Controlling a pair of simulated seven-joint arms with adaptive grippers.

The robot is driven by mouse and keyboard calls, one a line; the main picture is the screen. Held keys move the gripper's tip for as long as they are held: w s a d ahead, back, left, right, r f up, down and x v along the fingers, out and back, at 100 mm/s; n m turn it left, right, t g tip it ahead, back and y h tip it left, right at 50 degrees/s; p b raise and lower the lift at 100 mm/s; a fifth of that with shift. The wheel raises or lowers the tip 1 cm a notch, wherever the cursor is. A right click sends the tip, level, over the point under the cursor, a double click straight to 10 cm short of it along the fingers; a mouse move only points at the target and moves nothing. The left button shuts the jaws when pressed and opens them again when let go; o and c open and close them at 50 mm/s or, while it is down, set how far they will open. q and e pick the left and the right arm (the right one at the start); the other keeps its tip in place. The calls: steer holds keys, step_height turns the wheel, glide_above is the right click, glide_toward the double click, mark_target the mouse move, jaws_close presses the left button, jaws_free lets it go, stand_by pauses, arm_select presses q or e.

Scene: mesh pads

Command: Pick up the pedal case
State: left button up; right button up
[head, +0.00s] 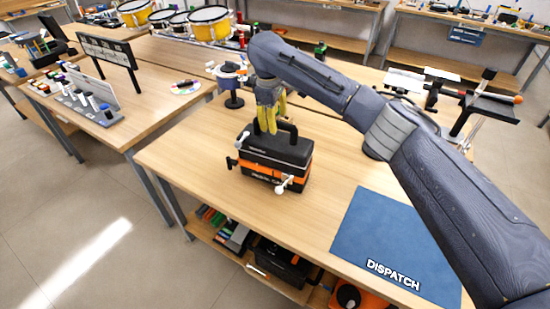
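The pedal case (274,157), black with an orange band and white-tipped side fittings, stands upright on the wooden workbench. Lettering on its front is too small to read fully. Its black carry handle (294,134) stands up from the lid. My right gripper (268,127), with yellow fingers, points down at the handle from above, at its left part. The fingers overlap the handle in this view; I cannot tell whether they are closed on it. My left gripper is not in view.
A blue mat (385,240) marked DISPATCH lies at the bench's front right, bare. A dark stand with a round top (232,88) is behind the case. A black stand (484,108) is at the right. A shelf under the bench holds boxes. Bare wood separates case and mat.

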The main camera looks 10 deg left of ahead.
steer(key=shift+w+f, duration=0.25)
steer(key=shift+f, duration=1)
jaws_close()
steer(key=shift+r, duration=0.15)
